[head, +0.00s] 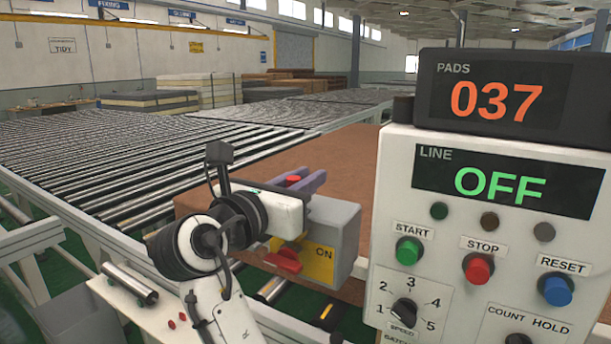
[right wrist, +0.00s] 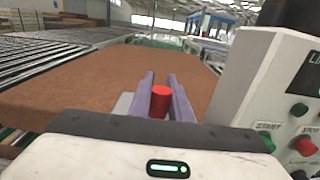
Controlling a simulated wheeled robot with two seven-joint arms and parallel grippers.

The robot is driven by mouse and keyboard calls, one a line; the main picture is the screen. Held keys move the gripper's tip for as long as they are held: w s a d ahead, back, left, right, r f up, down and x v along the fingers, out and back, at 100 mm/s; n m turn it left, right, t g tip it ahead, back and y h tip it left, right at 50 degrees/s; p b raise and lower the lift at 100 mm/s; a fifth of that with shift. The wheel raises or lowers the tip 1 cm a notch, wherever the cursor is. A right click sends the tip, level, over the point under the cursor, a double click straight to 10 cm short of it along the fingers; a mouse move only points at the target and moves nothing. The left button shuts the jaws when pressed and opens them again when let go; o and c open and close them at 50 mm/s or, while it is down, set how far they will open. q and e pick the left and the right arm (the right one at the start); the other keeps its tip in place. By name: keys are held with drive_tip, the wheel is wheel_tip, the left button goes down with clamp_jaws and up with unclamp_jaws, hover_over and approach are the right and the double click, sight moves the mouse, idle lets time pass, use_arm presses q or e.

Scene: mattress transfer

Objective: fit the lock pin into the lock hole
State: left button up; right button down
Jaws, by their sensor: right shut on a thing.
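My right gripper (head: 308,182) reaches in from below, just above the grey switch box (head: 345,232). It also shows in the right wrist view (right wrist: 165,85), its two purple-grey fingers shut on the red lock pin (right wrist: 160,101). Only the red top of the lock pin shows in the head view (head: 293,179). The box has a yellow plate marked ON and a red rotary handle (head: 284,262) on its front. The lock hole cannot be made out; the gripper and wrist cover part of the box. My left gripper is not in view.
A brown mattress pad (head: 345,155) lies behind the box on the roller conveyor (head: 130,155). A control panel (head: 480,235) stands close on the right, its line display reading OFF. A white ledge (head: 150,318) with small red pieces is at lower left.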

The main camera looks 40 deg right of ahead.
drive_tip(key=shift+f, duration=1.8)
drive_tip(key=c, duration=1.6)
unclamp_jaws()
drive_tip(key=shift+o, duration=0.2)
wheel_tip(320, 180, up, 6)
drive_tip(key=shift+r+p, duration=0.1)
drive_tip(key=shift+p, duration=0.2)
drive_tip(key=b, duration=0.3)
drive_tip(key=shift+f, duration=0.35)
wheel_tip(320, 180, up, 6)
drive_tip(key=r+p, duration=0.1)
drive_tip(key=p, duration=0.2)
drive_tip(key=w+a+f+n+t+y+b, duration=0.25)
drive_tip(key=a+f+n+t+y, duration=0.4)
drive_tip(key=a+f, duration=0.7)
drive_tip(key=s+a+f+n+t+y+b, duration=0.1)
drive_tip(key=s+a+f+n+t+y, duration=0.1)
drive_tip(key=f, duration=0.7)
drive_tip(key=s+a+f+n+t+y, duration=0.2)
drive_tip(key=s+a+f+n+y, duration=0.1)
drive_tip(key=a+f+y, duration=0.3)
drive_tip(key=shift+s+a+f+n+b, duration=0.35)
drive_tip(key=shift+s+a+f, duration=0.55)
drive_tip(key=shift+a+f, duration=0.55)
